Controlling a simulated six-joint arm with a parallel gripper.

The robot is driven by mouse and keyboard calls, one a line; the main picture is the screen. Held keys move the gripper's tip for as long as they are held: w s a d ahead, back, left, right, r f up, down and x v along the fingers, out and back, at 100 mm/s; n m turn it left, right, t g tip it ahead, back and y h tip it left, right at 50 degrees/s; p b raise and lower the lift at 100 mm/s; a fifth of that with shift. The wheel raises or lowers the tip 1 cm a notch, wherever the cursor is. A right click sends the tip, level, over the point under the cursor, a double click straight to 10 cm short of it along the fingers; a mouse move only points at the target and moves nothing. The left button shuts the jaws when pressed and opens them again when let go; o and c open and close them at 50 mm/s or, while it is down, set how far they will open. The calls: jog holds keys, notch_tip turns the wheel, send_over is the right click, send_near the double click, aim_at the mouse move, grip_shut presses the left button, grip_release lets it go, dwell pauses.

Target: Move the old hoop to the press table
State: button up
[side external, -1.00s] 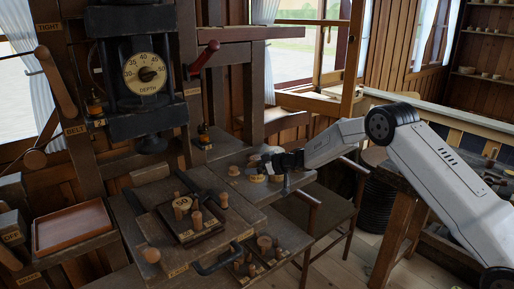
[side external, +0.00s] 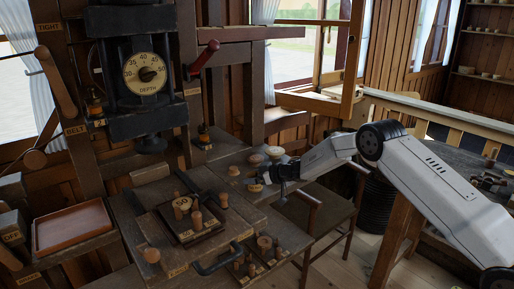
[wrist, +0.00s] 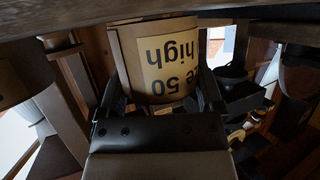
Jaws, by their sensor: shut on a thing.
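My gripper (side external: 264,179) is at the back right of the dark work table (side external: 225,250), at the right end of my view of it. In the wrist view, it is shut on a tan round piece (wrist: 160,60) with a pale label; "50" and "high" read upside down. One finger is on each side of it. In the side view the piece is small and mostly hidden by the gripper, so I cannot tell whether it touches the surface. No label reading "old" shows on it. The press (side external: 150,75) with its depth dial stands over the left back of the table.
A dark board (side external: 205,236) with several wooden pegs lies mid-table, with more pegs in front of it. Several small round pieces (side external: 275,152) stand behind my gripper. A reddish tray (side external: 72,226) is at the left. A chair (side external: 325,215) stands to the right.

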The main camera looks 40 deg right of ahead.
jog(key=shift+f, duration=0.1)
jog(key=o, duration=0.9)
jog(key=shift+o, duration=0.2)
jog(key=shift+s, duration=0.1)
jog(key=shift+s+d+r, duration=0.2)
jog(key=shift+s+r, duration=0.1)
jog(key=shift+s, duration=0.05)
jog(key=v, duration=1.1)
jog(key=shift+a+r, duration=0.1)
